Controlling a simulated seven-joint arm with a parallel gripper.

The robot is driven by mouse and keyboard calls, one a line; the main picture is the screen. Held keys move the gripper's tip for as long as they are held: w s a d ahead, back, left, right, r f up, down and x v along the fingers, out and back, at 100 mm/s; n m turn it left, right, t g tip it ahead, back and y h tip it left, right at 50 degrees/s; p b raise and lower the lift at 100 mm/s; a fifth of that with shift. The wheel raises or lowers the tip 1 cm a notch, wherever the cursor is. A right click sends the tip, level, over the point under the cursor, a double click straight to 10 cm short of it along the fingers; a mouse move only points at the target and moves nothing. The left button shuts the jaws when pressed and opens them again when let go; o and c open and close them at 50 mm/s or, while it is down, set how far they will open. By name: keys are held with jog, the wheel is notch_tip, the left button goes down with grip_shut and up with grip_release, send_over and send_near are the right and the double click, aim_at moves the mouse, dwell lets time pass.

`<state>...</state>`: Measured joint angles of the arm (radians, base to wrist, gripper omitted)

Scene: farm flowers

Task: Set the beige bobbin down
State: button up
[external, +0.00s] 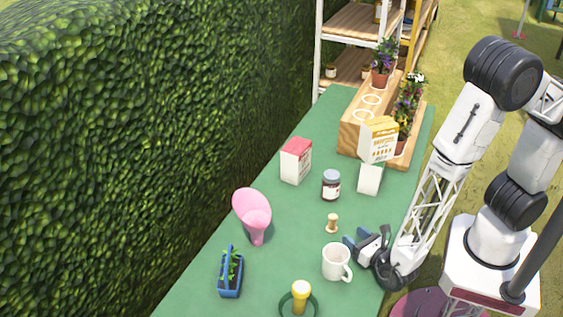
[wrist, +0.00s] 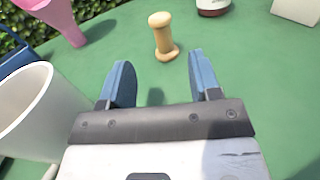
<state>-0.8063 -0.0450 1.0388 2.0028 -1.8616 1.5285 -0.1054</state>
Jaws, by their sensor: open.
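The beige bobbin (external: 332,224) stands upright on the green table (external: 200,262). In the wrist view the bobbin (wrist: 163,37) stands just beyond the fingertips, between their lines and apart from both. My gripper (external: 356,241) is low over the table at its right side, close to the bobbin. In the wrist view my gripper (wrist: 159,75) has its two blue fingers spread with nothing between them.
A white mug (external: 336,262) stands close beside my gripper. A jar (external: 331,185), a pink vase (external: 253,213), cartons (external: 296,160), a blue planter (external: 230,275) and a yellow-topped object (external: 301,293) stand around. A wooden stand (external: 358,137) is at the back.

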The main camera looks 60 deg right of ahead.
dwell(0.7)
jog(key=s+d+r+m+g+h, duration=0.2)
jog(key=d+r+m+g+h, duration=0.2)
jog(key=d+r+m+g, duration=1.2)
jog(key=s+d+r+m+t+y, duration=0.1)
jog(key=s+d+r+m+y, duration=0.2)
jog(key=s+r+m+y, duration=0.3)
jog(key=s+d+r+m+t+y, duration=0.1)
jog(key=s+d+r+m+y, duration=0.3)
jog(key=r, duration=0.8)
jog(key=s+m+y, duration=0.2)
jog(key=s+m, duration=0.2)
jog(key=shift+s+d+r+t, duration=0.15)
jog(key=shift+d+r+t, duration=0.15)
